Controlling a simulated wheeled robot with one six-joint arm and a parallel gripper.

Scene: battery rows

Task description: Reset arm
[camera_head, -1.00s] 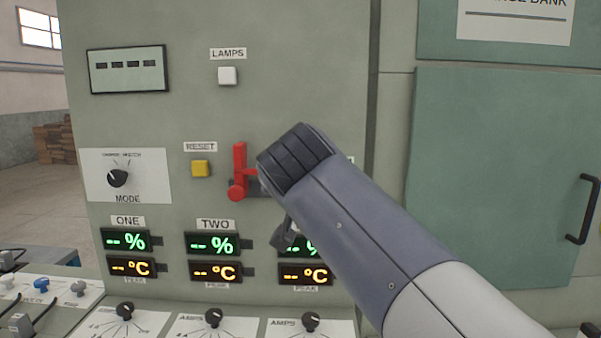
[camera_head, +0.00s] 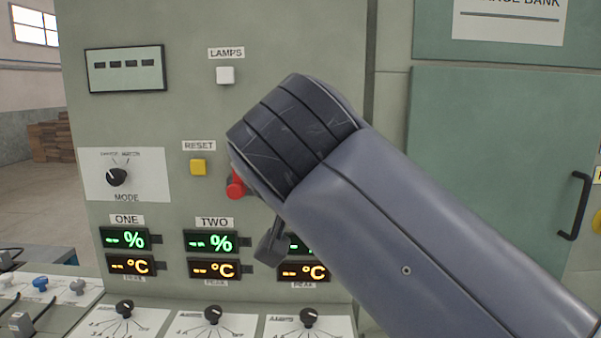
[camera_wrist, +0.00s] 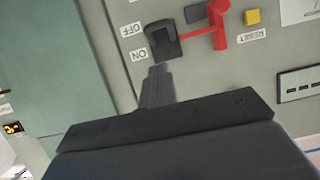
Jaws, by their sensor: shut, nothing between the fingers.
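My gripper (camera_wrist: 157,80) shows in the wrist view with its fingers together and nothing held. Its tips are just below a black rocker switch (camera_wrist: 165,42) on the panel, beside the ON label. I cannot tell whether they touch the switch.
A red lever (camera_wrist: 219,22) and the yellow RESET button (camera_wrist: 252,17) are close to the switch; in the head view my arm hides most of the lever (camera_head: 236,187). The mode knob (camera_head: 117,177) and several displays surround them. A green door with a black handle (camera_head: 576,206) is at right.

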